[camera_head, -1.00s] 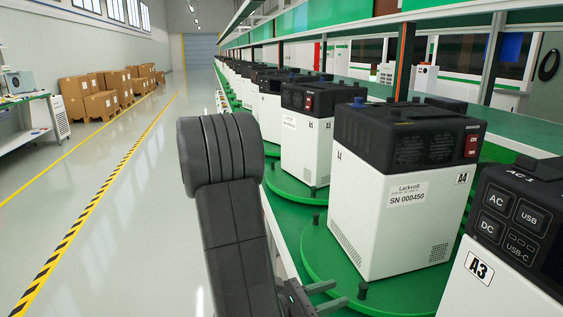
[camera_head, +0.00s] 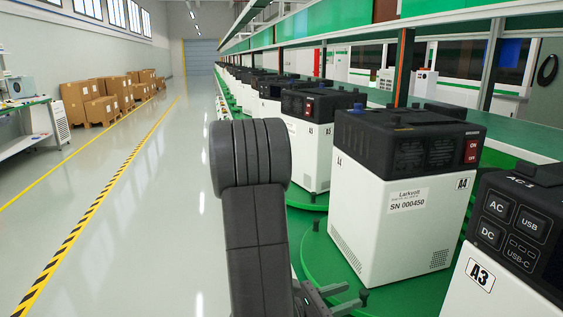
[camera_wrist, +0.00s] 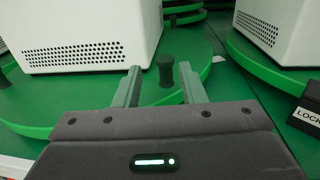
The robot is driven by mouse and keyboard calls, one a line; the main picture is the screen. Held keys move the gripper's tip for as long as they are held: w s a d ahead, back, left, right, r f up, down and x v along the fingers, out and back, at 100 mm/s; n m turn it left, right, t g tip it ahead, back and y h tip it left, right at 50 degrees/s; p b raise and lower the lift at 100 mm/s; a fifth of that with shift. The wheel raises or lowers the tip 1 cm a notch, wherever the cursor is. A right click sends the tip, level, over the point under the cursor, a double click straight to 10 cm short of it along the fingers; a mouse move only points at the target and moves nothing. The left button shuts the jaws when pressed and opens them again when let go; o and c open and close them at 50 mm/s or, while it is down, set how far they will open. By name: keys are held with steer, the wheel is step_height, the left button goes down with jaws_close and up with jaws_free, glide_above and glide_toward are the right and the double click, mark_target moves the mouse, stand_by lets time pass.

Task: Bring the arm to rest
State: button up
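My gripper (camera_wrist: 158,75) is open in the wrist view, its two grey fingers apart. A black peg (camera_wrist: 166,70) on a green turntable (camera_wrist: 200,60) shows between and beyond the fingers; I cannot tell whether they touch it. The white unit (camera_wrist: 90,35) with a vent grid stands on that turntable. In the head view my gripper (camera_head: 338,297) shows low, left of the unit marked A4 (camera_head: 385,205), and its fingertips point right towards the turntable edge. My dark arm stands upright left of the units.
The unit marked A3 (camera_head: 505,265) stands at the front right, and unit A5 (camera_head: 312,150) is farther back. A "LOCK" block (camera_wrist: 305,113) is at the right in the wrist view. The aisle floor (camera_head: 130,220) at left is clear. Cardboard boxes (camera_head: 100,100) stand by the wall.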

mark_target(362, 290)
steer(key=shift+v, duration=4.5)
steer(key=shift+x, duration=6.8)
steer(key=shift+d, duration=0.1)
steer(key=shift+w+a+g, duration=0.3)
steer(key=shift+a, duration=0.1)
steer(key=shift+m, duration=0.3)
steer(key=shift+r, duration=0.1)
